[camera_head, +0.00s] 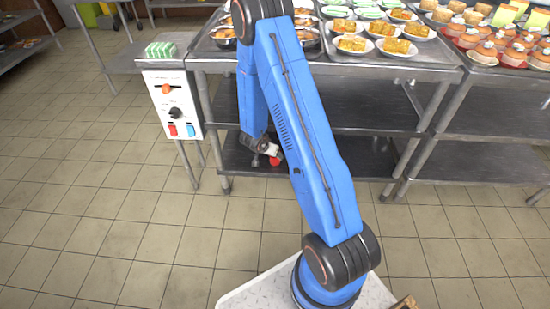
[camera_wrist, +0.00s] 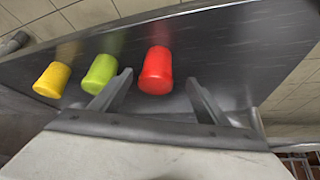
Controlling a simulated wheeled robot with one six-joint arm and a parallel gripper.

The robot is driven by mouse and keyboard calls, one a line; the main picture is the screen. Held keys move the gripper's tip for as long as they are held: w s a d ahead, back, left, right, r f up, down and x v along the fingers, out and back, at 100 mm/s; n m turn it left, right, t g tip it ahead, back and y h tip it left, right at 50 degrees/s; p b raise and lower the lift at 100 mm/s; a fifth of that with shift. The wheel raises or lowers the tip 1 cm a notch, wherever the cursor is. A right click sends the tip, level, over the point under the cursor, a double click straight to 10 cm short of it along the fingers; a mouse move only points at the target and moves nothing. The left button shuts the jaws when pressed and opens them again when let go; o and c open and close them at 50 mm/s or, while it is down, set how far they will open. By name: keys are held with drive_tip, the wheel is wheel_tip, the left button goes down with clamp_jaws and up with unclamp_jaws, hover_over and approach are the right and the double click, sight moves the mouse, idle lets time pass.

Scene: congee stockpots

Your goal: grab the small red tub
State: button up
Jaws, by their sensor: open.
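The small red tub (camera_wrist: 156,71) stands on a dark metal shelf (camera_wrist: 225,50) in the wrist view, a little ahead of my gripper and between the lines of its two fingers. My gripper (camera_wrist: 160,92) is open and empty, with a finger to each side. In the head view the red tub (camera_head: 275,161) shows small on the lower shelf of the steel table, beside the end of my arm. My gripper (camera_head: 272,151) is mostly hidden there by its small size and my arm.
A lime green tub (camera_wrist: 101,75) stands left of the red one, close to the left finger. A yellow tub (camera_wrist: 52,80) is farther left. The upper table top (camera_head: 345,62) overhangs the shelf. A white control box (camera_head: 172,104) stands at left.

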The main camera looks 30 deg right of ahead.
drive_tip(key=shift+d+x, duration=0.2)
drive_tip(key=shift+x, duration=1.95)
drive_tip(key=shift+s, duration=0.2)
drive_tip(key=c, duration=1.2)
drive_tip(key=shift+r, duration=0.15)
